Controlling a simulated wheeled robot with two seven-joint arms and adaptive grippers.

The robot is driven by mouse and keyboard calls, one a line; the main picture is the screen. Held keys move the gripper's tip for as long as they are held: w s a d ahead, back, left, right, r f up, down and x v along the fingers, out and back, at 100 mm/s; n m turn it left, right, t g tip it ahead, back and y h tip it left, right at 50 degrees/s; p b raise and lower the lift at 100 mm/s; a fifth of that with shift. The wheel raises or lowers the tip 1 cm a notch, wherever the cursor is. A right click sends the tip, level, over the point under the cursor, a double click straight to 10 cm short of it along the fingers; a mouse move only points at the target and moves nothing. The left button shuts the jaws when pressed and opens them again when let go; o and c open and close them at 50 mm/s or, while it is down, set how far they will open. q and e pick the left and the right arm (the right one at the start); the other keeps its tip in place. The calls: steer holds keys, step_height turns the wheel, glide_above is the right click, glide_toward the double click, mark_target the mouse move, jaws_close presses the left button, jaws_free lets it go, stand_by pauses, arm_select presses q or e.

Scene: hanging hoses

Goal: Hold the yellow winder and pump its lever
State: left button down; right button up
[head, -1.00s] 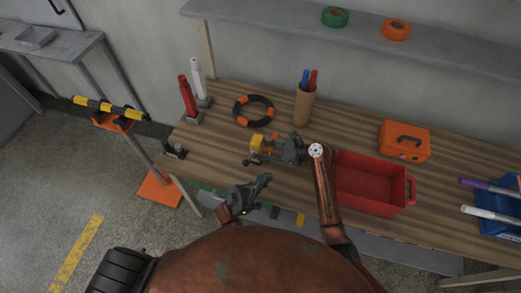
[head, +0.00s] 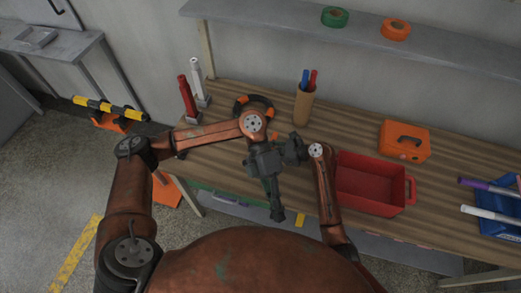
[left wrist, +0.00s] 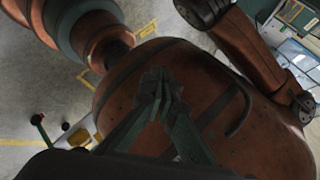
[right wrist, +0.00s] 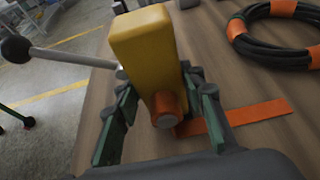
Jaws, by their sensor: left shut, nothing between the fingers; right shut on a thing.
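The yellow winder (right wrist: 145,45) stands between the fingers of my right gripper (right wrist: 163,105) in the right wrist view, an orange round hub facing the camera. My right gripper is shut on it. The winder's lever (right wrist: 75,58) is a grey rod reaching left to a black ball knob (right wrist: 15,48). In the head view my left arm hides the winder. My left gripper (head: 277,214) is shut and empty, pointing toward my body at the table's front edge. Its closed fingertips also show in the left wrist view (left wrist: 158,85), in front of my body.
A hose coil with orange bands (right wrist: 268,32) lies behind the winder, and an orange strip (right wrist: 245,114) lies beside it. A red bin (head: 370,204), orange case (head: 404,140) and pen cup (head: 303,105) stand to the right. Red and white tubes (head: 187,97) stand at the left.

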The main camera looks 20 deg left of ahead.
arm_select(q)
steer(key=w+a+r+t+y, duration=0.25)
steer(key=w+a+t, duration=0.25)
steer(key=w+a, duration=0.35)
steer(key=w+a+r+t+y, duration=0.1)
steer(key=w+a+t+y, duration=0.3)
steer(key=w+a, duration=0.4)
steer(key=shift+n, duration=0.4)
steer(key=shift+w+d+f, duration=0.1)
steer(key=shift+d+f, duration=0.1)
steer(key=shift+f, duration=0.8)
steer(key=shift+w+d+f, duration=0.15)
steer(key=shift+d+f, duration=0.1)
steer(key=shift+f, duration=0.8)
steer(key=shift+w+d+f, duration=0.1)
steer(key=shift+d+f, duration=0.1)
steer(key=shift+f, duration=0.8)
steer(key=c, duration=2.7)
jaws_free()
steer(key=shift+c, duration=0.2)
steer(key=shift+o, duration=1.3)
steer(key=shift+f, duration=0.25)
